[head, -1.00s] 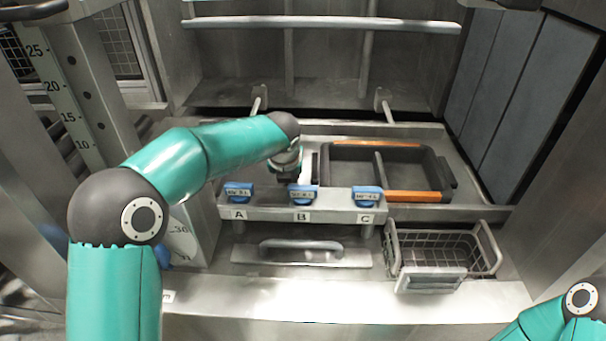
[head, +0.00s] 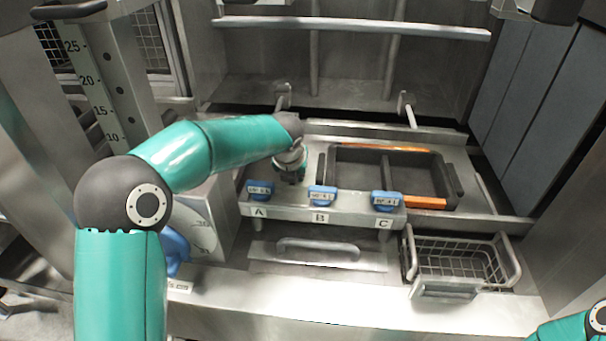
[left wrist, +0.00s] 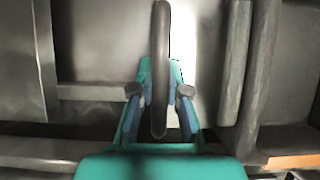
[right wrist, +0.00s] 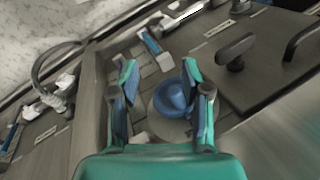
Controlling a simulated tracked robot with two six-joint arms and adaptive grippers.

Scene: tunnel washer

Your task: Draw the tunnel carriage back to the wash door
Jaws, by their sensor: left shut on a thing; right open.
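The carriage carries a dark tray (head: 452,165) with orange strips along its back and front edges. It sits behind a rail with blue caps. My left gripper (head: 290,172) is just left of the tray, behind the rail. In the left wrist view its fingers (left wrist: 160,100) are shut on an upright grey bar handle (left wrist: 161,45). The tray's dark left side bars (left wrist: 236,60) stand apart to the right of it. My right gripper (right wrist: 160,92) is open above a round blue knob (right wrist: 176,97), with no contact to be seen. I cannot tell which panel is the wash door.
The rail (head: 285,212) marked A, B and C stands in front of the tray. A plate with a bar handle (head: 318,245) and a wire basket (head: 455,265) lie nearer. A numbered scale (head: 100,95) and a dial box (head: 205,225) are at left; grey panels (head: 530,95) at right.

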